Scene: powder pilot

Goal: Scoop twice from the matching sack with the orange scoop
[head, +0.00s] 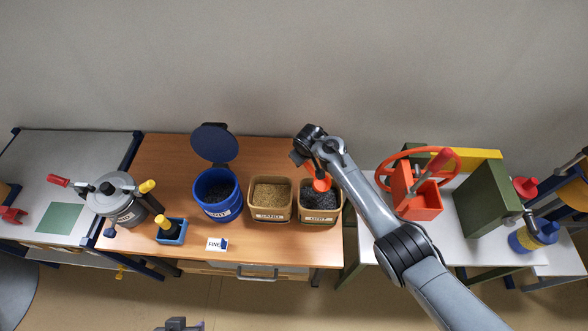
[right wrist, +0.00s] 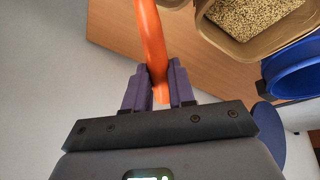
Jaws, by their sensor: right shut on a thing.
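My right gripper (head: 303,160) is shut on the orange scoop (head: 321,183) above the right-hand sack. In the right wrist view the purple fingers (right wrist: 160,85) clamp the orange handle (right wrist: 150,38); the scoop's bowl is out of that view. The right sack (head: 305,214) holds dark granules and its label seems to read GRIT. The middle sack (head: 254,205) holds tan grains, labelled SAND. The blue bin (head: 236,197) has its lid (head: 214,144) open, dark contents and a label like GRIT. I cannot tell whether the scoop touches the granules. My left gripper (head: 177,323) barely shows at the bottom edge.
A FINE card (head: 216,244) lies at the table's front. A blue holder (head: 171,234) with a yellow-knobbed tool and a grey lidded pot (head: 115,195) stand left. An orange device with a wheel (head: 415,190) is right of my arm. The wooden table (head: 160,160) is clear at back left.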

